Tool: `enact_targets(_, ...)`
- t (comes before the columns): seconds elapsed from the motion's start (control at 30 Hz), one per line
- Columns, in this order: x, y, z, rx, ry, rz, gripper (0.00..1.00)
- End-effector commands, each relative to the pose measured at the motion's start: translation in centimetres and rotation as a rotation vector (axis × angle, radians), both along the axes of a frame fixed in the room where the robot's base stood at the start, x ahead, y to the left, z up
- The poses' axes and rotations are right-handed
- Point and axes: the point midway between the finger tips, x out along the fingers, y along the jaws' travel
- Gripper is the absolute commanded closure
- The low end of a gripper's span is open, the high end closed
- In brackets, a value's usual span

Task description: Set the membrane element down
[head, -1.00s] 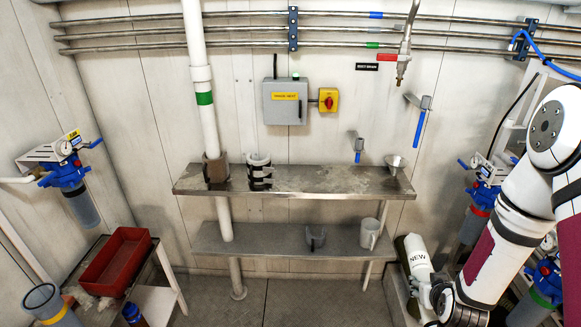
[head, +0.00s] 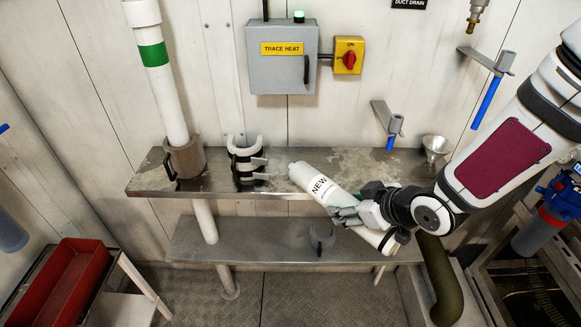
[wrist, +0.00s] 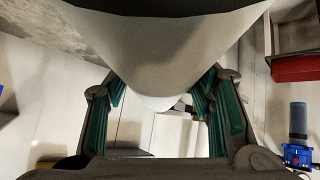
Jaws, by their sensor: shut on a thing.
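The membrane element (head: 318,185) is a white cylinder marked NEW. It lies tilted across the front of the upper shelf in the head view, its left end higher in the picture and its right end lower. My gripper (head: 345,213) is shut around its lower right part. In the wrist view the element (wrist: 165,50) fills the top middle, between the green finger pads of my gripper (wrist: 162,110). I cannot tell whether the element touches the steel shelf (head: 225,187) or hangs above its front edge.
A black and white clamp holder (head: 246,165) stands just left of the element. A brown collar (head: 185,160) holds the white pipe further left. A metal funnel (head: 435,147) sits at the shelf's right end. A grey cradle (head: 321,240) is on the lower shelf. A red tray (head: 70,280) is lower left.

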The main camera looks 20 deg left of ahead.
Motion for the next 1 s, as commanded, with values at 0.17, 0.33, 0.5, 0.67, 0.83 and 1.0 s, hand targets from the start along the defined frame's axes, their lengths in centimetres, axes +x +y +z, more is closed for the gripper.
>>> enact_targets(0.17,0.8,0.7,0.1,0.003,-0.003,0.03,0.99)
enact_targets(0.33,4.3,1.6,-0.2,0.004,-0.004,0.029,0.99)
enact_targets(0.5,8.1,2.6,-0.6,0.004,-0.004,0.029,0.99)
enact_targets(0.67,11.5,3.5,-0.9,0.005,-0.004,0.029,0.99)
enact_targets(0.83,13.8,4.1,-1.1,0.005,-0.003,0.028,0.99)
enact_targets(1.0,14.8,4.4,-1.3,0.004,-0.002,0.029,0.99)
